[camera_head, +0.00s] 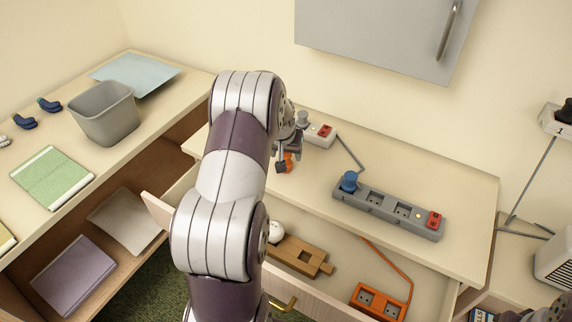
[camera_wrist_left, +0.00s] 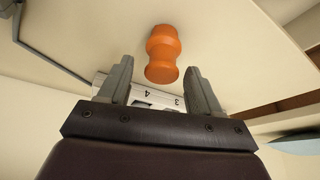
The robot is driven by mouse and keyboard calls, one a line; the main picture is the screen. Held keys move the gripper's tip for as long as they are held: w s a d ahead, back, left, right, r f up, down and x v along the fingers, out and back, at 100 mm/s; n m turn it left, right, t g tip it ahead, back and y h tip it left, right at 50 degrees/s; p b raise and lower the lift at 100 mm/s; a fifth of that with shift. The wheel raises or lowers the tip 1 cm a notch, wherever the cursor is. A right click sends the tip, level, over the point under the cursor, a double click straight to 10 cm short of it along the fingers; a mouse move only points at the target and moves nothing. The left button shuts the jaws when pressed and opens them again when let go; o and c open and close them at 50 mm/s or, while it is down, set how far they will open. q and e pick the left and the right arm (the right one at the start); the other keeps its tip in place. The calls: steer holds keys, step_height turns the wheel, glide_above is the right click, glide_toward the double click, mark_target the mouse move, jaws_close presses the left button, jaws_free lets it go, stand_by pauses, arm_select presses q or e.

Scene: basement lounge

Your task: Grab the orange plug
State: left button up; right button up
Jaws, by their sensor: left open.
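The orange plug (camera_head: 288,164) stands on the cabinet top, partly hidden behind my left arm in the head view. In the left wrist view the plug (camera_wrist_left: 162,55) is a waisted orange shape, between and just beyond the fingertips. My left gripper (camera_wrist_left: 160,72) is open, with one finger on each side of the plug and a visible gap on both sides. In the head view my left gripper (camera_head: 284,156) is mostly hidden by its own arm. My right gripper does not show clearly; only a dark piece of my own body shows at the lower right corner.
A white power strip (camera_head: 318,135) with a red switch lies close behind the plug. A grey power strip (camera_head: 385,208) with a blue plug (camera_head: 349,181) lies to the right. The open drawer below holds an orange socket block (camera_head: 378,301) and a wooden piece (camera_head: 297,255).

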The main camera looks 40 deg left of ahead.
arm_select(q)
steer(key=shift+w+a+f, duration=0.15)
steer(key=shift+w+f, duration=0.1)
steer(key=shift+f, duration=0.35)
steer(key=shift+s+r, duration=0.1)
steer(key=c, duration=1)
steer(key=shift+r, duration=0.1)
steer(key=shift+c, duration=0.2)
